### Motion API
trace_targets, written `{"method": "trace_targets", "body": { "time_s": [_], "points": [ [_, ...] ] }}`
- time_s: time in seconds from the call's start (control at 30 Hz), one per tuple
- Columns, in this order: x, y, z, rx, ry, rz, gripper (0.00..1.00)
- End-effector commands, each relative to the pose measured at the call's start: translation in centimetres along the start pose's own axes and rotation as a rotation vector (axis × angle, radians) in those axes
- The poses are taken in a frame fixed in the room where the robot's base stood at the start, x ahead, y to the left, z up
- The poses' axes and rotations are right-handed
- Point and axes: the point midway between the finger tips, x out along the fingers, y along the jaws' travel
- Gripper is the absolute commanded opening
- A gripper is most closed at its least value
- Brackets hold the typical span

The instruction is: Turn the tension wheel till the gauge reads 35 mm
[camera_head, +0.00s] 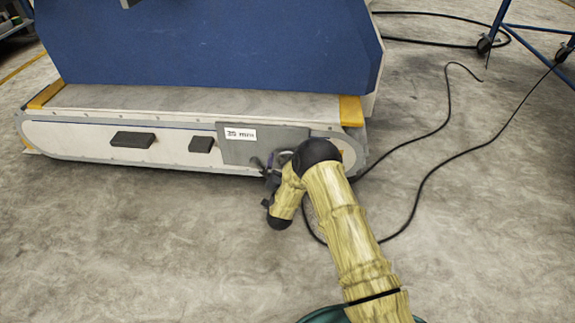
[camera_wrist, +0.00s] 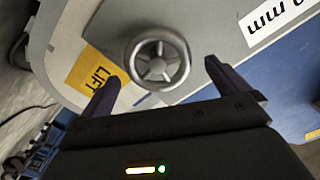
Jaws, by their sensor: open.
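The tension wheel (camera_wrist: 157,62) is a small metallic spoked handwheel on the machine's grey side panel in the wrist view. My gripper (camera_wrist: 160,72) is open, with one dark finger to the left of the wheel and one to the right. The jaws look empty, and I cannot tell whether a finger touches the rim. In the head view my gripper (camera_head: 272,174) is at the panel's right end, where my arm hides the wheel. A white label ending in "mm" (camera_wrist: 268,17) is cut off in the wrist view. No gauge reading is legible.
The conveyor-like machine (camera_head: 75,139) has a blue housing (camera_head: 210,45) above and a grey plate with a white label (camera_head: 241,134). A yellow "LIFT" sticker (camera_wrist: 90,72) is left of the wheel. Black cables (camera_head: 448,110) lie on the right floor, near a blue wheeled frame (camera_head: 520,27).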

Motion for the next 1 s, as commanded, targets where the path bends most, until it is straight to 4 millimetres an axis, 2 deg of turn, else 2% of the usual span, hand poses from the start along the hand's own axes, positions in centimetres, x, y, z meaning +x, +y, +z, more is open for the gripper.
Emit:
{"method": "trace_targets", "body": {
  "time_s": [0.1, 0.23, 0.6, 0.63, 0.83, 1.0],
  "points": [
    [1.9, 0.4, 0.2, 0.001, 0.006, 0.001, 1.0],
    [3.3, 0.4, 0.0, 0.0, 0.005, 0.003, 1.0],
    [3.8, -0.1, 0.0, -0.001, 0.0, -0.002, 1.0],
    [3.8, -0.1, 0.0, 0.0, 0.0, -0.002, 0.98],
    [3.8, -0.1, 0.0, 0.0, 0.0, -0.002, 0.59],
    [3.8, -0.1, -0.1, -0.003, 0.0, -0.001, 0.57]
  ]
}}
